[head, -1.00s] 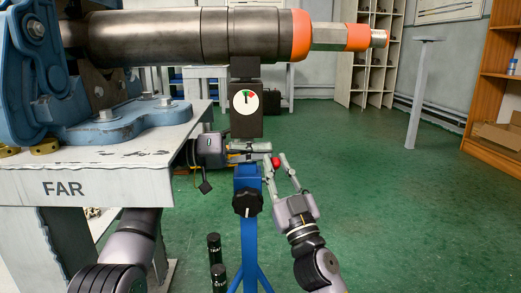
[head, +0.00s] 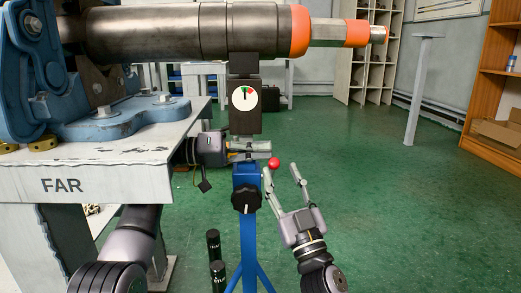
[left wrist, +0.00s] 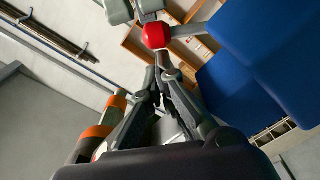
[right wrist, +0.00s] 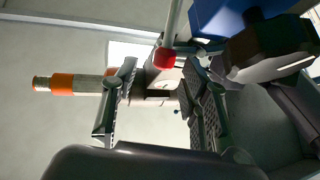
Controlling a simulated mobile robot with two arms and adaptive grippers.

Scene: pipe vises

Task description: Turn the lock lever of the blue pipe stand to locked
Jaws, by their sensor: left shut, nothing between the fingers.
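The blue pipe stand (head: 249,235) stands upright under the pipe. Its lock lever ends in a red ball (head: 274,163), just right of the post top; the ball also shows in the left wrist view (left wrist: 156,35) and right wrist view (right wrist: 165,58). The lever's rod is partly hidden in the head view. My left gripper (head: 267,147) reaches across from the left at the post top, shut and empty; in the left wrist view its tips (left wrist: 163,62) lie close to the ball. My right gripper (head: 281,168) is open below and right of the ball, apart from it.
A dark pipe (head: 160,35) with orange bands rests over the stand, its left end in a blue vise (head: 30,75) on the bench marked FAR (head: 120,185). A black knob (head: 246,198) and dial (head: 244,96) sit on the stand. Green floor is clear to the right.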

